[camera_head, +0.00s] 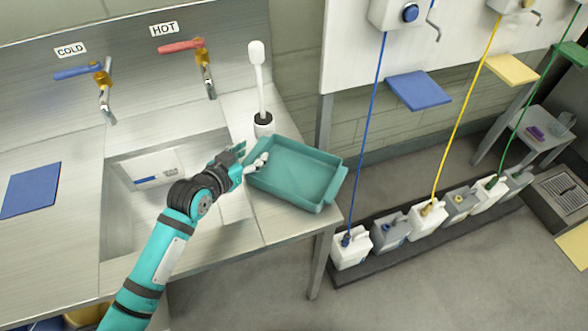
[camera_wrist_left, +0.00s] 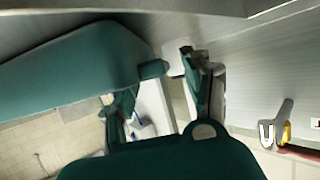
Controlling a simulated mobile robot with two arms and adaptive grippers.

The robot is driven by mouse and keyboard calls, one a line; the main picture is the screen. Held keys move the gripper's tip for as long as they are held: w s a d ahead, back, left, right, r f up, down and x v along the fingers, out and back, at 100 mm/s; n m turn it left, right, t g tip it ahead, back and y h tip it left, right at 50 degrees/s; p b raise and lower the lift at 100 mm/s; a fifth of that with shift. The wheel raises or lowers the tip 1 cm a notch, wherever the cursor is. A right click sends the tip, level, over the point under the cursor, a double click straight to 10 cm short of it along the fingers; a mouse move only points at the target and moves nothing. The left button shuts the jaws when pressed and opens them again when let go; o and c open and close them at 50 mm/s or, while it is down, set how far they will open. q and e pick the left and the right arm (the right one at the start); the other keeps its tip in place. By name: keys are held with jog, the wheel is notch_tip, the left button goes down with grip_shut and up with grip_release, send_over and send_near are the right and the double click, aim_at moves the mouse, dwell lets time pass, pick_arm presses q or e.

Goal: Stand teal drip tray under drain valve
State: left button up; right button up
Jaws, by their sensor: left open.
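The teal drip tray (camera_head: 297,172) lies on the steel counter, right of the sink, with an end handle at its right. In the left wrist view the tray (camera_wrist_left: 70,75) fills the upper left, and a small tab of it reaches toward the fingers. My left gripper (camera_head: 250,158) is at the tray's left end, its fingers apart. In the left wrist view the gripper (camera_wrist_left: 160,88) has the tab near the space between its fingertips; I cannot tell whether they touch. I cannot make out a drain valve. My right gripper is not in view.
A sink (camera_head: 150,215) lies left of the tray. A white brush in a holder (camera_head: 263,124) stands just behind the tray. Blue (camera_head: 78,70) and red (camera_head: 182,45) tap levers are on the wall. Several jugs (camera_head: 352,247) stand on the floor at right.

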pick_arm(q)
jog(key=shift+x, duration=1.2)
jog(key=shift+w+d+f, duration=0.1)
jog(key=shift+w, duration=0.05)
grip_shut()
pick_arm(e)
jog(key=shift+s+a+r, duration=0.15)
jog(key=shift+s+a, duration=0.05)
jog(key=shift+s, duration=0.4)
